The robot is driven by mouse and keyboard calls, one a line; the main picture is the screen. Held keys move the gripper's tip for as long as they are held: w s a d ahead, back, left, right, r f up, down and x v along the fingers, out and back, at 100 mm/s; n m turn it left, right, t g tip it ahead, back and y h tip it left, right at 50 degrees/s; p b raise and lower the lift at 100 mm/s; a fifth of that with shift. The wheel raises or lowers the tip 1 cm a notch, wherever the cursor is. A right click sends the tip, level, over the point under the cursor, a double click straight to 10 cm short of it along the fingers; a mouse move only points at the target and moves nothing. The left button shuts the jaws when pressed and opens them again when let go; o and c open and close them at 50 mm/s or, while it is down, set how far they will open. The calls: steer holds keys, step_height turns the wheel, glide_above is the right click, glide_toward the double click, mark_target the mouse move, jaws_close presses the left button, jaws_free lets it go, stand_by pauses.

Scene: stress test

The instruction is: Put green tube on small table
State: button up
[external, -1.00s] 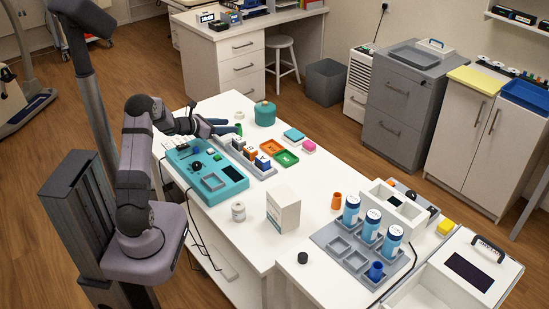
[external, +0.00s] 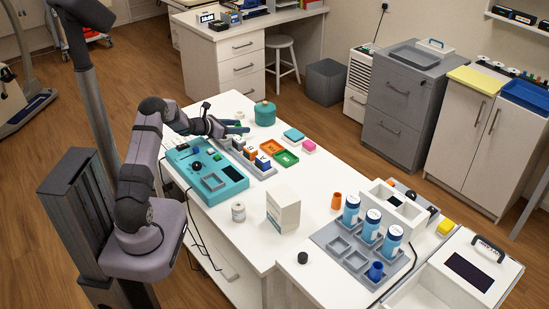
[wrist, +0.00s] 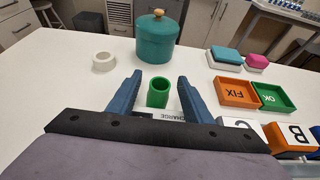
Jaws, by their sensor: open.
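The green tube (wrist: 158,93) is hollow and stands upright, its open top showing between my two blue fingers in the wrist view. In the external view only a bit of the green tube (external: 238,123) shows by my fingers. My gripper (wrist: 160,77) is open, with a gap on each side of the tube; whether its tips are level with it is hard to tell. In the external view my gripper (external: 244,127) is over the far left of the white work table (external: 320,170). Which piece is the small table is not clear.
A teal lidded pot (wrist: 157,38) and a white tape roll (wrist: 103,61) stand beyond my fingers. Orange (wrist: 237,91) and green (wrist: 273,95) trays lie to the right. A teal device (external: 205,170) is nearby. A white stool (external: 283,55) stands on the floor behind.

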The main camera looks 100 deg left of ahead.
steer(key=shift+c, duration=0.7)
jaws_close()
steer(key=shift+r, duration=0.15)
